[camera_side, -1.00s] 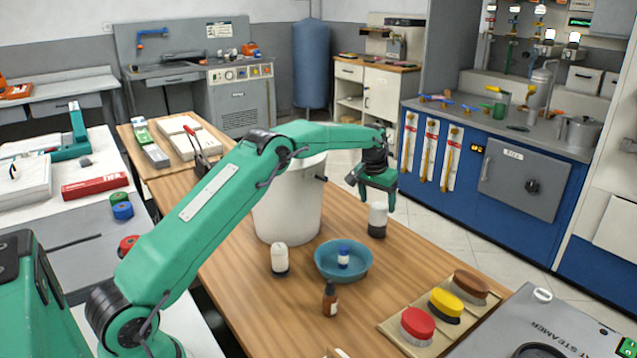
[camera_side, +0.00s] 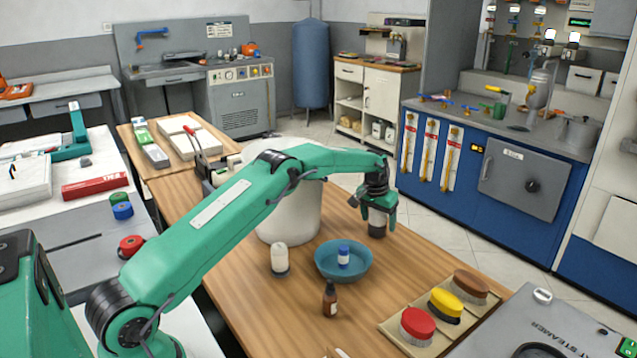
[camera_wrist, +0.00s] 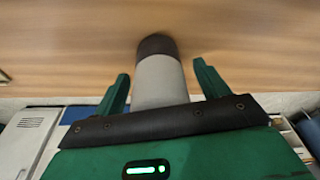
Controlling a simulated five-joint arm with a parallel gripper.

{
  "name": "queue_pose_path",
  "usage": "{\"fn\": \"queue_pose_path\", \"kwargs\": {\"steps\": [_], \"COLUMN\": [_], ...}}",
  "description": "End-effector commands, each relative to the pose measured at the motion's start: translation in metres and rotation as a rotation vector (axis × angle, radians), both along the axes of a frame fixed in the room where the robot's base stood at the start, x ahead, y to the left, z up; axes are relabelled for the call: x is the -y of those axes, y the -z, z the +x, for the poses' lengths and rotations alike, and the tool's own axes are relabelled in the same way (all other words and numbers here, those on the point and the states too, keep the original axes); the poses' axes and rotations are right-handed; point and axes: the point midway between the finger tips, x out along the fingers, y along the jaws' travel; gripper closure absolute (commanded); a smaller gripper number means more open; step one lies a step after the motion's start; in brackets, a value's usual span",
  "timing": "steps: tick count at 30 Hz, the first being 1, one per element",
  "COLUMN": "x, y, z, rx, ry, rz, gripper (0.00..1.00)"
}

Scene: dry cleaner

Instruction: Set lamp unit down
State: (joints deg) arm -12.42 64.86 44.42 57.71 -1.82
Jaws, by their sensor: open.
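The lamp unit, a white cylinder with a dark base (camera_side: 377,221), stands upright on the wooden table near its right edge. It also shows in the wrist view (camera_wrist: 157,82), between the two fingers, with its dark end toward the table. My gripper (camera_side: 379,212) is low over it with the fingers either side of its upper part. In the wrist view my gripper (camera_wrist: 160,84) is open, with a visible gap between each finger and the cylinder. The fingers hide part of the cylinder in the side view.
A large white bucket (camera_side: 290,218) stands to the left. A white bottle with a dark base (camera_side: 279,258), a blue bowl (camera_side: 326,270) with a small bottle (camera_side: 343,257) and a brown bottle (camera_side: 330,299) stand in front. Brushes (camera_side: 445,304) lie on a board at the front right.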

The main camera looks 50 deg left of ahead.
Motion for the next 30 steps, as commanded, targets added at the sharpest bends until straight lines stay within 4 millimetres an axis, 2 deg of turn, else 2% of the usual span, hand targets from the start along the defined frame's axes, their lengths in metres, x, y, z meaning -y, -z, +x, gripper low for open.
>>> {"fn": "queue_pose_path", "kwargs": {"steps": [12, 20, 30], "x": [-0.0003, -0.0002, -0.002], "y": [0.0044, 0.0044, 0.0047], "z": [0.0013, 0.0011, 0.0029], "rx": [0.001, 0.001, 0.0], "ry": [0.0, 0.0, 0.0], "rz": [0.0, 0.0, 0.0], "gripper": [0.26, 0.77, 0.77]}}
